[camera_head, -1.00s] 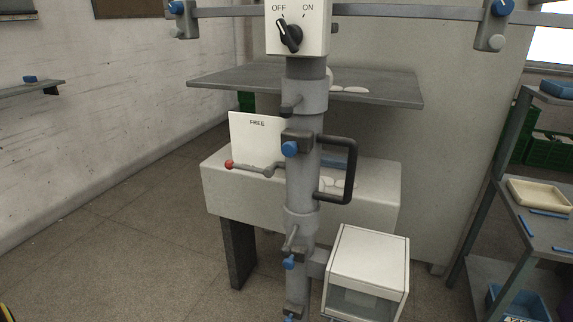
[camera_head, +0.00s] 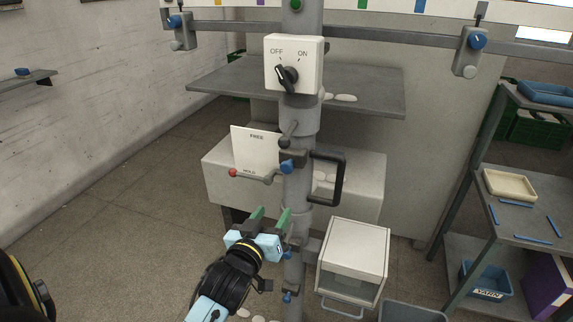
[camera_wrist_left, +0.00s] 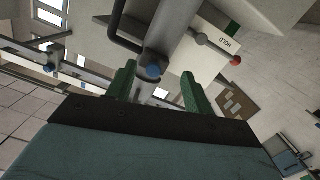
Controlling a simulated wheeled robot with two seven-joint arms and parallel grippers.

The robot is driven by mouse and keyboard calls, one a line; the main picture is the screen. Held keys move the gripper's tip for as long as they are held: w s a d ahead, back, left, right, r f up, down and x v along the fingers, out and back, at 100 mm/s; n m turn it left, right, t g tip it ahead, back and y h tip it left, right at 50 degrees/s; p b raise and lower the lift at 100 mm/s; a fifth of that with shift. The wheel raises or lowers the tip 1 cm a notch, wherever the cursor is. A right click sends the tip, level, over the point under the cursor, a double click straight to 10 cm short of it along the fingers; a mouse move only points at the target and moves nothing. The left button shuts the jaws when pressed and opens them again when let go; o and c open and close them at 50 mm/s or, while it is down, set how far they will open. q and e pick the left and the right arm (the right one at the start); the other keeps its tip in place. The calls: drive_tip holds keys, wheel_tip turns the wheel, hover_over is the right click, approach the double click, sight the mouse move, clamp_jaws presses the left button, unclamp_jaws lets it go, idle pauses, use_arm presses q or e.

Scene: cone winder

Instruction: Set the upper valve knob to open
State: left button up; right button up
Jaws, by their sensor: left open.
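A white switch box (camera_head: 312,50) marked OFF and ON sits high on the grey column; its black pointer knob (camera_head: 287,77) tilts up-left, towards OFF. Below it, a short dark lever (camera_head: 287,138) and a blue knob (camera_head: 287,166) are on the column. I cannot tell which of these is the upper valve knob, and no "open" mark is readable. My left gripper (camera_head: 271,218) is open and empty, below the blue knob and at the column's left. In the left wrist view the blue knob (camera_wrist_left: 153,71) appears between the open fingers (camera_wrist_left: 158,90). My right gripper is not in view.
A red-tipped lever (camera_head: 234,173) stands left of the column by the FREE/HOLD plate (camera_head: 254,150). A black loop handle (camera_head: 341,180) juts right. A white box (camera_head: 352,260) is at lower right. Shelves (camera_head: 515,222) stand far right. The floor at left is clear.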

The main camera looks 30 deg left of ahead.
use_arm(q)
approach(286, 169)
drive_tip(key=v, duration=0.2)
drive_tip(key=shift+n+t+y, duration=0.3)
drive_tip(key=shift+y, duration=0.1)
drive_tip(key=x, duration=0.4)
drive_tip(key=p+x, duration=0.1)
drive_tip(key=x, duration=0.2)
drive_tip(key=p+x, duration=0.1)
drive_tip(key=x, duration=0.3)
drive_tip(key=shift+w+d+f, duration=0.1)
drive_tip(key=shift+w+f, duration=0.2)
drive_tip(key=shift+f, duration=0.1)
drive_tip(key=shift+w, duration=0.55)
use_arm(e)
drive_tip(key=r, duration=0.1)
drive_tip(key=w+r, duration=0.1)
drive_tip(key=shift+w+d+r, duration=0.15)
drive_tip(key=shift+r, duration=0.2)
use_arm(q)
drive_tip(key=shift+c, duration=0.4)
clamp_jaws()
